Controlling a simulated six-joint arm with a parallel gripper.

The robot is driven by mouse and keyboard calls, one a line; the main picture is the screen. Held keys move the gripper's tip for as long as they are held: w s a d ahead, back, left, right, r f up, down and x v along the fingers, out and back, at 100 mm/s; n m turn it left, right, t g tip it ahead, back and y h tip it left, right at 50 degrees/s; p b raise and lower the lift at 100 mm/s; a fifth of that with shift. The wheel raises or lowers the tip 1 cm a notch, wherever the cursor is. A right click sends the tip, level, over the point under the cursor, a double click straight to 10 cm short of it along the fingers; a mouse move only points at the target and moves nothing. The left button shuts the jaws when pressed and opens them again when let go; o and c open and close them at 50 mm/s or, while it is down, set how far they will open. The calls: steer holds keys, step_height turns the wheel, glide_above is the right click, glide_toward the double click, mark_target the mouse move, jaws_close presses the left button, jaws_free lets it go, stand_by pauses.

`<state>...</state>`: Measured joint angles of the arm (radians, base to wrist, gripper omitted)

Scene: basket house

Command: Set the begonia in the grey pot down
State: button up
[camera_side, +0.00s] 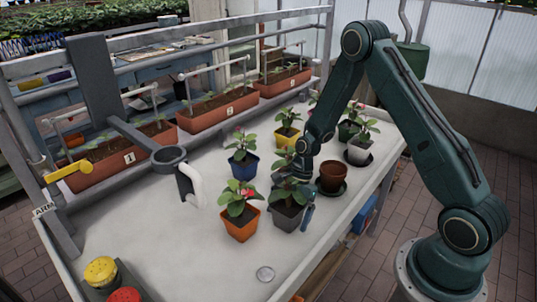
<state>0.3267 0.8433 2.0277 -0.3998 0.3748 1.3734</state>
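The begonia in the grey pot (288,217) is upright near the table's front right, just right of the orange pot (241,228). Its green leaves cover the upper rim. My gripper (305,205) reaches down at this pot, with one teal finger along its right wall. The other finger is hidden by the leaves and pot, so its grip cannot be made out. Whether the pot's base touches the table is also unclear.
A blue pot (243,166), a yellow pot (287,138), an empty brown pot (333,178) on a dark saucer and a white pot (358,152) stand close by. A grey ring holder (168,158) is left. The front left tabletop is mostly clear.

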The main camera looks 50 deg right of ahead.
steer(key=shift+r, duration=0.1)
steer(key=v, duration=1.2)
steer(key=shift+r, duration=0.15)
stand_by(0.6)
steer(key=s+a+r+n+t+h, duration=0.1)
steer(key=s+a+r+n+h, duration=0.2)
steer(key=r, duration=0.5)
steer(key=s+a+r+n+t, duration=0.1)
steer(key=s+a+r+n, duration=0.1)
steer(key=s+r+n, duration=0.35)
steer(key=s+a+r+n+t, duration=0.1)
steer(key=s+r+n, duration=0.3)
steer(key=s, duration=0.2)
steer(key=s+a+r+n+t+h, duration=0.1)
steer(key=s+r+n+t, duration=0.1)
steer(key=s+r+n, duration=0.2)
steer(key=s+n, duration=0.1)
steer(key=s, duration=0.1)
steer(key=shift+s+a+r+t+h, duration=0.3)
steer(key=shift+s+a, duration=0.05)
